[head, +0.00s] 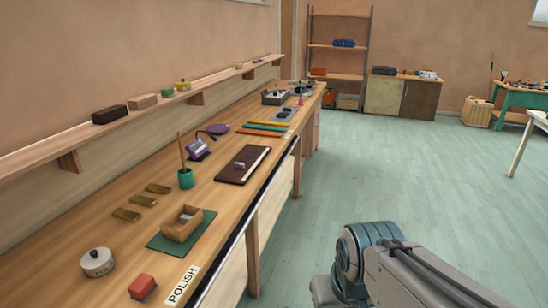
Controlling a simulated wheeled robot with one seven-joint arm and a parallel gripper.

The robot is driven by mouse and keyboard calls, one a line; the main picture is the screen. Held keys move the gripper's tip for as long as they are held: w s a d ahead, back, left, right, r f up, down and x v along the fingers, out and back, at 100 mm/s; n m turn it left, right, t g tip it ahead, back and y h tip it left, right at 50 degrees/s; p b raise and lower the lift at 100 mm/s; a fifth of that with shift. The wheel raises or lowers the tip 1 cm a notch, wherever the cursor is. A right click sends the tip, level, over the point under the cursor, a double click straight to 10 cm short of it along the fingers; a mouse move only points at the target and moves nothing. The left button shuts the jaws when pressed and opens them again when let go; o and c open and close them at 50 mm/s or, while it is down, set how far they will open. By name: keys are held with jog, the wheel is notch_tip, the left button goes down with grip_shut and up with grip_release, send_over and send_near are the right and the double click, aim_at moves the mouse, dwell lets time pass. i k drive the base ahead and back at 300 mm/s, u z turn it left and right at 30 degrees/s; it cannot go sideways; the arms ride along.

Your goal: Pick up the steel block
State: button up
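A small grey metal block (239,166), which looks like the steel block, sits on a dark brown board (232,178) near the front edge of the long wooden bench. An open wooden box (171,230) on a green mat (160,246) holds something small and greyish that I cannot make out. My arm shows at the lower right, over the floor and apart from the bench. My gripper is not in view.
The bench (222,210) also holds a teal cup (186,179) with a stick, a white round pot (98,262), a red block (142,287) and several brass plates. Coloured strips (262,131) lie farther back. A wall shelf (70,151) runs above.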

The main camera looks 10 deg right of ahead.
aim_at(237, 166)
jog(key=z, duration=0.55)
jog(key=i, duration=2.55)
jog(key=u, duration=1.6)
jog(key=i, duration=0.55)
jog(key=u, duration=0.6)
